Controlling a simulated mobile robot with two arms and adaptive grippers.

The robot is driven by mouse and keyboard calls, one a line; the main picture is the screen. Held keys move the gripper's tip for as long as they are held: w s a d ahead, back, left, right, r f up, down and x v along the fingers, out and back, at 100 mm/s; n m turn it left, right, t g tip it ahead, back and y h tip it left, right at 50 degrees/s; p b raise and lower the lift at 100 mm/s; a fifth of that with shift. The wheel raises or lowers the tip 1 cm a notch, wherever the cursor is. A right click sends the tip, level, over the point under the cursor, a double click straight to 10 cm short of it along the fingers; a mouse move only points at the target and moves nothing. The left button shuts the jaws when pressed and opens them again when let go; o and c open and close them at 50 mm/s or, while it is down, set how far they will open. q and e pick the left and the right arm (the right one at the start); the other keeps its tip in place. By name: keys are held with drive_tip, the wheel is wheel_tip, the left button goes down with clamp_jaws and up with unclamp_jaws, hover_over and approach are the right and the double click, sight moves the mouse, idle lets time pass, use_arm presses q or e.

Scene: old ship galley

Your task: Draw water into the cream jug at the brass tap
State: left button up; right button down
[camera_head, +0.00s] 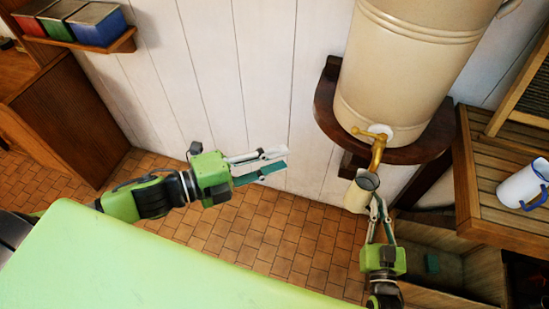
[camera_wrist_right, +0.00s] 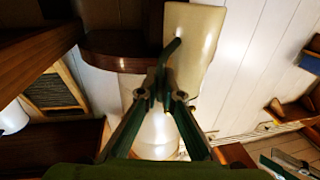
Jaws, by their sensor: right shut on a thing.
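The cream jug (camera_head: 358,194) is upright or slightly tilted, with its open mouth just under the spout of the brass tap (camera_head: 377,156). I cannot see any water flowing or inside the jug. My right gripper (camera_head: 376,208) is shut on the jug at its handle side. In the right wrist view the fingers (camera_wrist_right: 163,90) close at the dark handle, with the jug's pale body (camera_wrist_right: 197,50) beyond. The tap sits low on the front of a large cream tank (camera_head: 400,80). My left gripper (camera_head: 284,158) is open and empty, left of the tap, clear of it.
The tank stands on a dark wooden wall shelf (camera_head: 325,105). A white mug with a blue handle (camera_head: 522,184) lies on the slatted counter (camera_head: 485,165) at right. A pale green surface (camera_head: 170,265) fills the lower left. Space between the left gripper and the tap is clear.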

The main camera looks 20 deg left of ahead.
drive_tip(key=s, duration=1.1)
drive_tip(key=shift+s+r, duration=0.15)
drive_tip(key=shift+s, duration=0.1)
idle(0.6)
idle(0.4)
